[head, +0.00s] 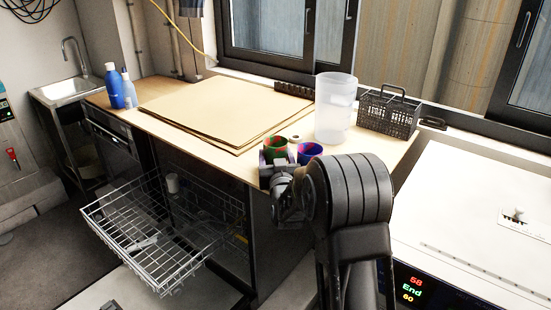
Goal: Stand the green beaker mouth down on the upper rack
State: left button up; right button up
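The green beaker (275,144), with a reddish inside, is at the counter's front edge with its mouth up. My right gripper (271,165) is right at its near side; my arm hides most of the fingers and the beaker's lower part, so I cannot tell whether they are closed on it. A pulled-out wire rack (110,248), seemingly the upper rack, juts from the open machine below the counter at left. A small pale item (172,183) and a flat light item (146,243) show in or through it. My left gripper is not in view.
A blue beaker (310,152) stands close right of the green one, with a tall clear container (335,108) behind. A dark wire basket (389,115) is further right. Brown sheets (215,108) cover the counter's middle; blue bottles (115,88) stand at its left end.

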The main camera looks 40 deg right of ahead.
jog(key=shift+c, duration=0.9)
notch_tip(320, 180, up, 10)
jog(key=shift+r, duration=0.1)
notch_tip(320, 180, up, 5)
jog(key=p, duration=0.4)
jog(key=shift+r, duration=0.1)
dwell(0.5)
